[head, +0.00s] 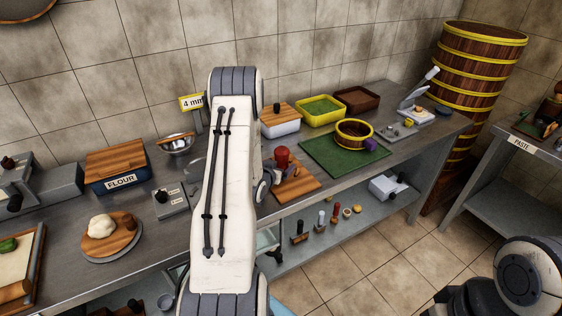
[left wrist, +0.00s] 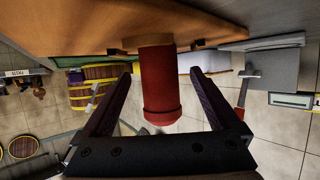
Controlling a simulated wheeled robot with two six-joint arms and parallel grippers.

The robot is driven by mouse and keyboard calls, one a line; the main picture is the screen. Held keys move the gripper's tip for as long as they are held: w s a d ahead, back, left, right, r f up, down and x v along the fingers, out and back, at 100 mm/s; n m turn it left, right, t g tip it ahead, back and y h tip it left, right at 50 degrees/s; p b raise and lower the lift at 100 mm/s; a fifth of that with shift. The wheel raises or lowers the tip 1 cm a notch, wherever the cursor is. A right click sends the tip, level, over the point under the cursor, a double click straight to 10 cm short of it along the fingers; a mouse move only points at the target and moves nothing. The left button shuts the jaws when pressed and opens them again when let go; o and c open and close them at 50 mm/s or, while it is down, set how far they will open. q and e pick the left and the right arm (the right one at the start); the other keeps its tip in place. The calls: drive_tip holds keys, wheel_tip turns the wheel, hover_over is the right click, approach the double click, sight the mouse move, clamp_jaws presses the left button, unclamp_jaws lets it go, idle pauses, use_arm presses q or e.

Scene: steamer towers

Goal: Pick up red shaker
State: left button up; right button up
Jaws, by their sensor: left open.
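The red shaker (head: 283,156) stands upright at the wooden board (head: 297,188) on the counter, just right of my left arm in the head view. In the left wrist view, which looks upside down, the red shaker (left wrist: 161,85) hangs from the board's brown surface (left wrist: 95,28) at the top, with a tan band at its base. My left gripper (left wrist: 162,72) is open, with one dark finger on each side of the shaker and visible gaps between. In the head view my left forearm hides most of that gripper. My right gripper is not visible; only part of my right arm shows at lower right.
A green mat (head: 325,163) with a brown, yellow-rimmed tub (head: 353,133) lies right of the board. A white box with a wooden lid (head: 280,122) stands behind. A flour bin (head: 119,168) and a dough board (head: 110,242) are to the left. Small items stand on the lower shelf.

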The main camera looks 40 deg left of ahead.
sight(285, 159)
use_arm(q)
drive_tip(key=p+x, duration=0.1)
drive_tip(key=x, duration=0.3)
drive_tip(key=shift+w+r+p, duration=0.15)
drive_tip(key=shift+r+p, duration=0.25)
drive_tip(key=shift+w+a+f, duration=0.15)
drive_tip(key=shift+w+f, duration=0.2)
drive_tip(key=shift+w, duration=0.25)
drive_tip(key=shift+c, duration=0.3)
clamp_jaws()
